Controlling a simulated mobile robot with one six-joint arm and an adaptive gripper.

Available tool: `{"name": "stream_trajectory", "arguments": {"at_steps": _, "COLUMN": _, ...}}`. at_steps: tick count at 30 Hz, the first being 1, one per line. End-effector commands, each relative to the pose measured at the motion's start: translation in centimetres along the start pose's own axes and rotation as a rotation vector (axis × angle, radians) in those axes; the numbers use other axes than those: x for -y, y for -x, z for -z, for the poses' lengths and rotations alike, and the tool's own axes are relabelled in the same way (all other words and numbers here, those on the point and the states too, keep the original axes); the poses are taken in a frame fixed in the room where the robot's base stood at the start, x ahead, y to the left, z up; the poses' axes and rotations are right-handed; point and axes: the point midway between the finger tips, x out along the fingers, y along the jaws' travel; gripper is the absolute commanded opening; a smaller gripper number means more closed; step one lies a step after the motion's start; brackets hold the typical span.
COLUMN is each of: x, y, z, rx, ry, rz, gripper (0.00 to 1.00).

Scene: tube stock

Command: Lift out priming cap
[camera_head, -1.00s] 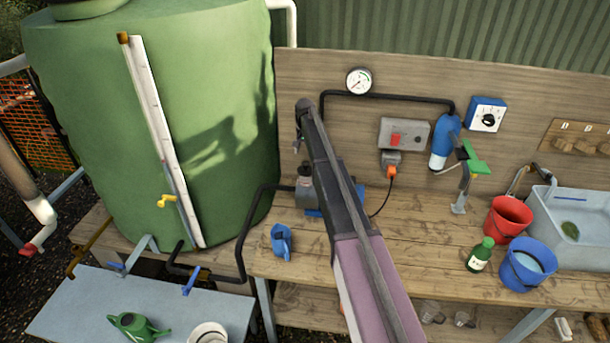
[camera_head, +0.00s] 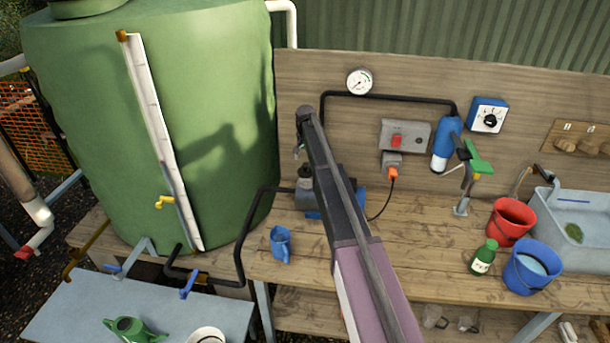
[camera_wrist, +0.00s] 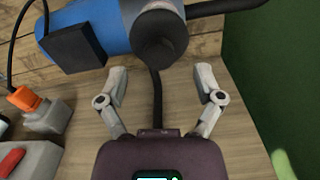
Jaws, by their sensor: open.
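The dark round priming cap (camera_wrist: 158,38) sits on the end of the pump, beside the pump's blue body (camera_wrist: 97,28), in the wrist view. In the head view the pump's grey housing (camera_head: 304,197) stands on the bench with the dark cap (camera_head: 305,172) at its top, partly beside my arm. My gripper (camera_wrist: 161,75) is open and empty. Its two fingers are apart, one on each side of the cap's line, and the cap appears just beyond their tips. I cannot tell the exact gap. My arm hides part of the pump in the head view.
A black pipe (camera_head: 242,240) runs left from the pump toward the green tank (camera_head: 200,110). A blue jug (camera_head: 281,244) stands on the bench in front. A switch box (camera_head: 404,134) and gauge (camera_head: 360,81) are on the back board. Buckets and a green bottle (camera_head: 484,257) stand right.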

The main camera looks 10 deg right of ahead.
Motion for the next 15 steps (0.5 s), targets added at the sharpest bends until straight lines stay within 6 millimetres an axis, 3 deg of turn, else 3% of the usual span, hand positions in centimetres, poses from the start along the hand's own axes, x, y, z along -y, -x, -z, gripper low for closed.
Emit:
{"name": "stream_trajectory", "arguments": {"at_steps": 6, "x": -0.1, "y": -2.1, "z": 0.0, "rx": 0.0, "ry": 0.0, "rz": 0.0, "gripper": 0.85}}
{"name": "stream_trajectory", "arguments": {"at_steps": 15, "x": -0.1, "y": -3.6, "z": 0.0, "rx": 0.0, "ry": 0.0, "rz": 0.0, "gripper": 0.85}}
